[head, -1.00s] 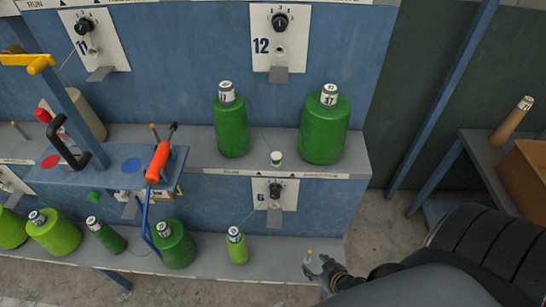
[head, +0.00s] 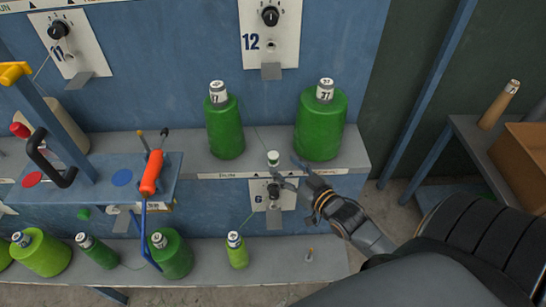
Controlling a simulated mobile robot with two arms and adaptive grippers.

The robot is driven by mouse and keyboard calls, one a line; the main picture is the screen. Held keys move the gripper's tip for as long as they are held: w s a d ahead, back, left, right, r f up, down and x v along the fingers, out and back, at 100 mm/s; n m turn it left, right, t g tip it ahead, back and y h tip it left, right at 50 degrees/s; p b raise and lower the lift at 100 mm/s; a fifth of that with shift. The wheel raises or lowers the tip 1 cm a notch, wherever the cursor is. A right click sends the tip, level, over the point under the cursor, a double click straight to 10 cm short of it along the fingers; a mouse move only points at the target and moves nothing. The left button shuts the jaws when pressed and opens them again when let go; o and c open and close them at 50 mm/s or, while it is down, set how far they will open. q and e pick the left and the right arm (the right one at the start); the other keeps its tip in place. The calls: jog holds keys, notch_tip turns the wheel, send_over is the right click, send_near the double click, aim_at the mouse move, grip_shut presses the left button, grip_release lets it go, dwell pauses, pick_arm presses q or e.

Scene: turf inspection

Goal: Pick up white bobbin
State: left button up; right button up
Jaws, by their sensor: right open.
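A small white bobbin (head: 273,158) with a green band stands upright on the upper grey shelf (head: 190,160), near its front edge between two large green bobbins. My right gripper (head: 287,171) is open, just to the right of and below the white bobbin in the picture. Its fingers point toward the bobbin and look empty. I cannot tell whether a finger touches it. My left gripper is not in view.
A tall green bobbin (head: 225,130) stands left of the white one and a wider green bobbin (head: 320,125) right of it. Several green bobbins line the lower shelf (head: 205,265). An orange-handled tool (head: 152,172) lies at left. A side table (head: 480,145) stands at right.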

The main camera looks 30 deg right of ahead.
aim_at(276, 160)
jog(key=w, duration=0.3)
jog(key=w+f+p, duration=0.1)
jog(key=w, duration=0.2)
jog(key=shift+w+a+f, duration=0.1)
jog(key=shift+w+f, duration=0.1)
jog(key=shift+w, duration=0.15)
jog(key=shift+s, duration=0.1)
jog(key=c, duration=1.1)
